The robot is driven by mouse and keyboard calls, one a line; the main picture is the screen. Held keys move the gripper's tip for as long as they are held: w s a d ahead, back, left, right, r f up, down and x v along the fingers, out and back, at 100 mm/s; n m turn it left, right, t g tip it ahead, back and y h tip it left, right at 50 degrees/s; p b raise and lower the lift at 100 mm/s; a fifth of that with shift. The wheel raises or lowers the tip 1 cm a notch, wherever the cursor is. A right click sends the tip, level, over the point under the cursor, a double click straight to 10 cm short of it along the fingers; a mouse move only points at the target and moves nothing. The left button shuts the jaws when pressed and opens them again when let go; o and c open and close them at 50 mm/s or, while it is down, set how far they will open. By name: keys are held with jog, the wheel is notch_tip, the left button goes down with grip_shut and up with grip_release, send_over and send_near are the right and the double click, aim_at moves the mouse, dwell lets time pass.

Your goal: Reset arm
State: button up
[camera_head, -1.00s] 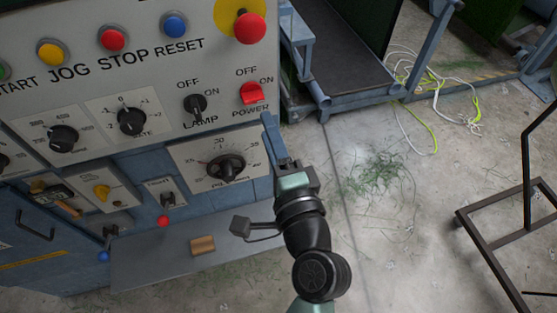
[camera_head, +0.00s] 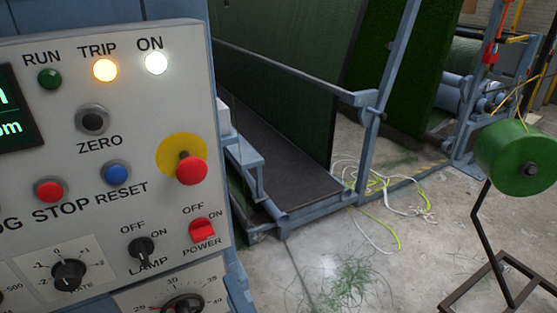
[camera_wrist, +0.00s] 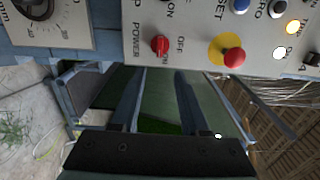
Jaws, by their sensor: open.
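My gripper (camera_wrist: 158,82) shows in the wrist view with its two dark fingers apart and nothing seen between them. It points past the edge of the control panel, which fills the upper part of that view, turned on its side. My arm and gripper are out of the head view. In the head view the grey control panel (camera_head: 60,130) is at the left. It carries a blue RESET button (camera_head: 116,172), a red STOP button (camera_head: 50,190), a red mushroom button (camera_head: 191,169) on a yellow plate and a red POWER switch (camera_head: 203,230).
The amber TRIP lamp (camera_head: 105,69) and white ON lamp (camera_head: 155,62) glow. A blue-framed conveyor (camera_head: 285,165) stands right of the panel. Loose cables (camera_head: 385,195) and grass clippings (camera_head: 350,285) lie on the floor. A green roll (camera_head: 515,158) is at the right, above a dark stand (camera_head: 490,290).

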jog(key=w+d+r+n+t+h, duration=0.2)
jog(key=w+r+n+t, duration=0.15)
jog(key=r, duration=0.75)
jog(key=w+d+r+n+t+h, duration=0.2)
jog(key=r+n, duration=0.3)
jog(key=r, duration=0.5)
jog(key=s+d+r+n+t+h, duration=0.1)
jog(key=s+r+t+h, duration=0.1)
jog(key=r, duration=0.4)
jog(key=s+d+r+t+h, duration=0.2)
jog(key=s+r, duration=0.1)
jog(key=r, duration=0.4)
jog(key=s+d+r+n+t+h, duration=0.1)
jog(key=s+r+t+h, duration=0.1)
jog(key=r, duration=0.4)
jog(key=shift+s+d+r+n+t, duration=0.25)
jog(key=shift+s+r+n+t, duration=0.1)
jog(key=shift+t, duration=0.1)
jog(key=shift+w, duration=0.1)
